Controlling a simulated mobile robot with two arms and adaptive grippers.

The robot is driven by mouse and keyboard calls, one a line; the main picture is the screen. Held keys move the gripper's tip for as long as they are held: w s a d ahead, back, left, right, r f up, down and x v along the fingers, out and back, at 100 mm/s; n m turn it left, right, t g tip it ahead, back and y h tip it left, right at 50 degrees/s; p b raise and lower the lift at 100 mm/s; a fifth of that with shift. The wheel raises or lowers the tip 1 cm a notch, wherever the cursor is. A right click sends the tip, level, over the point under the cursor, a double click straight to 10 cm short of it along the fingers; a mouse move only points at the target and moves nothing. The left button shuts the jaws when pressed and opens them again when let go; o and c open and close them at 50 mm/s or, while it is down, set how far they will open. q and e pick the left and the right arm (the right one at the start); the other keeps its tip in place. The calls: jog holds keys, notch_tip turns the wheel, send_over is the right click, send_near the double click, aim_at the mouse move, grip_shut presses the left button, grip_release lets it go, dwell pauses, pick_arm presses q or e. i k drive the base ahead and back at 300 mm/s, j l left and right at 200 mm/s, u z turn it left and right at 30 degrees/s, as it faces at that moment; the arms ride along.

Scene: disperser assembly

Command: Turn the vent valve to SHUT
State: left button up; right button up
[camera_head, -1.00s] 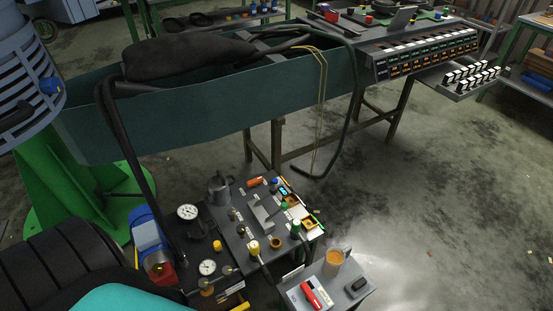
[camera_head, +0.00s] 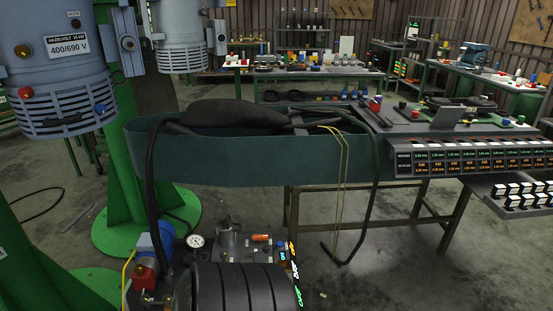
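The low control panel (camera_head: 258,254) stands at the bottom centre, with a round white gauge (camera_head: 195,241), an orange part (camera_head: 261,238) and a grey metal pot (camera_head: 229,236) on or beside it. A black ribbed shape in the foreground hides its near part. Small bright ON/OFF lettering (camera_head: 295,268) shows at its right edge. I cannot pick out the vent valve or read its position; it may be hidden or too small. Neither of my grippers is in view.
A long dark green trough (camera_head: 260,161) spans the middle, with a black hose hanging at its left. A blue motor (camera_head: 67,62) on a green stand is at the left. A bench with a labelled rack (camera_head: 470,160) is at the right. Bare floor lies at the lower right.

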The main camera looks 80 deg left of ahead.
aim_at(259, 237)
jog(key=i+u, duration=0.3)
jog(key=i, duration=0.25)
jog(key=i+u, duration=0.25)
jog(key=i, duration=0.3)
jog(key=i+l+u, duration=0.3)
jog(key=i, duration=0.2)
jog(key=i+u, duration=0.2)
jog(key=u, duration=0.2)
jog(key=i+u, duration=0.2)
jog(key=u, duration=0.15)
jog(key=i+u, duration=0.25)
jog(key=u, duration=0.15)
jog(key=i+l+u, duration=0.15)
jog(key=u, duration=0.2)
